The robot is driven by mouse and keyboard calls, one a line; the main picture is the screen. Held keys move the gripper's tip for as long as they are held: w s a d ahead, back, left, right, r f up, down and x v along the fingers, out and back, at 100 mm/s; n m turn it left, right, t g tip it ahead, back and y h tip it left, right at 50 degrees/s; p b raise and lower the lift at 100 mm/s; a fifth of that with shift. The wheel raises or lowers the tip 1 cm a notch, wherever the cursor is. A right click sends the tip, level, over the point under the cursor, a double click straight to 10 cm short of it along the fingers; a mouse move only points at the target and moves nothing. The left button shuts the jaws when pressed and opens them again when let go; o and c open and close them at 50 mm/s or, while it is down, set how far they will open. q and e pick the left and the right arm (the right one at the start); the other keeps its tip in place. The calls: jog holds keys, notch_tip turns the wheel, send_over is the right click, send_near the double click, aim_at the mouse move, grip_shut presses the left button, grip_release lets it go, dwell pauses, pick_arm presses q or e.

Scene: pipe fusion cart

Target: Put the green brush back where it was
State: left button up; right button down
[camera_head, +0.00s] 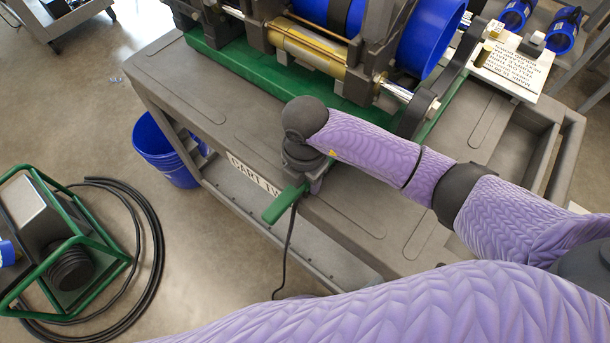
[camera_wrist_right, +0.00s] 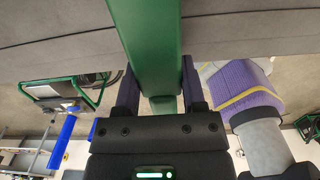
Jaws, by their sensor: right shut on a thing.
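The green brush (camera_head: 284,203) shows as a flat green bar at the front edge of the grey cart (camera_head: 188,85), next to the "CART" label. My right gripper (camera_head: 305,180) is shut on it, and my wrist hides part of it in the head view. In the right wrist view the green brush (camera_wrist_right: 150,45) runs between the two dark fingers of my right gripper (camera_wrist_right: 160,95), its upper end in front of the grey cart edge. I cannot make out bristles, nor whether the brush touches the cart. My left gripper is not in view.
The pipe fusion machine (camera_head: 310,50) with blue pipes stands on the cart's far side. A white text board (camera_head: 510,68) lies at the back right. A blue bucket (camera_head: 160,150) stands on the floor beside the cart. The cart top left of my wrist is clear.

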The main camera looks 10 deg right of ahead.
jog(key=shift+f, duration=0.1)
jog(key=shift+c, duration=0.8)
grip_release()
notch_tip(320, 180, up, 12)
jog(key=p, duration=0.3)
